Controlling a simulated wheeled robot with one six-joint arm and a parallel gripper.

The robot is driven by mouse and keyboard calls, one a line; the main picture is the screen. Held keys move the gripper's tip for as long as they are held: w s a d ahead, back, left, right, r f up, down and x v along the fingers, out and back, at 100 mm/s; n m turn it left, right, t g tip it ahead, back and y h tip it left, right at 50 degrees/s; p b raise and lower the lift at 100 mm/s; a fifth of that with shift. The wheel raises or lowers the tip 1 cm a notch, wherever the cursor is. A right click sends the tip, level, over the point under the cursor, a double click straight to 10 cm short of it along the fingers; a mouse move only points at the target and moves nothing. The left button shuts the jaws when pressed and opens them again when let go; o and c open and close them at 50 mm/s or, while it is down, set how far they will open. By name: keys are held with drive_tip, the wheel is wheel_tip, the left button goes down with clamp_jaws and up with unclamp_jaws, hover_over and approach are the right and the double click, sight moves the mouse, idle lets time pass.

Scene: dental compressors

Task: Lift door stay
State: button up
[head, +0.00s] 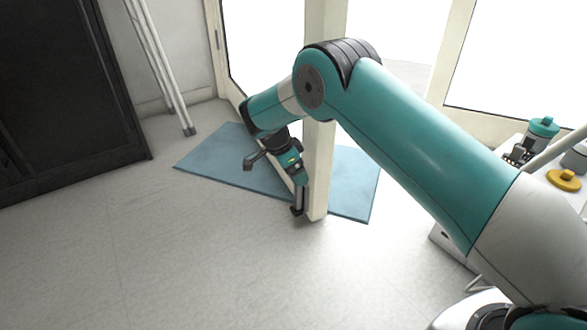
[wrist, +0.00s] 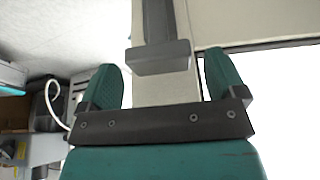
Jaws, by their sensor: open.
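The door stay is a grey metal bar with a dark wider foot, mounted low on the edge of a cream door. In the head view the door stay (head: 298,200) shows just below my gripper (head: 295,176), near the floor. In the wrist view the door stay (wrist: 158,55) has its block-like end between and slightly beyond the two teal fingers of my gripper (wrist: 165,82). Gaps show on both sides, so the fingers are open and apart from it. The upper part of the stay is hidden by my gripper in the head view.
The cream door (head: 318,185) stands ajar over a blue mat (head: 345,180). A dark cabinet (head: 60,95) is at the left, with white poles (head: 165,75) by the wall. A bench (head: 520,140) with equipment is at the right. The floor at front left is clear.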

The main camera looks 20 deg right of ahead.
drive_tip(key=p+v, duration=1)
drive_tip(key=v, duration=0.7)
drive_tip(key=shift+r, duration=0.25)
drive_tip(key=shift+w, duration=0.1)
drive_tip(key=s+d+r+n+y+p, duration=0.15)
drive_tip(key=s+r+n+p, duration=0.3)
drive_tip(key=r, duration=0.65)
drive_tip(key=s+d+r+n+y+p, duration=0.15)
drive_tip(key=s+r+n+p, duration=0.35)
drive_tip(key=r, duration=0.6)
drive_tip(key=s+r+n+y+p, duration=0.25)
drive_tip(key=s+r+n, duration=0.25)
drive_tip(key=s, duration=0.5)
drive_tip(key=s+r+n+y+p, duration=0.1)
drive_tip(key=s+r+n+p, duration=0.25)
drive_tip(key=s, duration=0.55)
drive_tip(key=s+r+n+y+p, duration=0.2)
drive_tip(key=s+r+n, duration=0.3)
drive_tip(key=s, duration=0.5)
wheel_tip(320, 180, up, 36)
drive_tip(key=p, duration=3.6)
drive_tip(key=shift+w+a+r+g, duration=0.2)
drive_tip(key=shift+a+r+g, duration=0.05)
drive_tip(key=shift+g, duration=0.15)
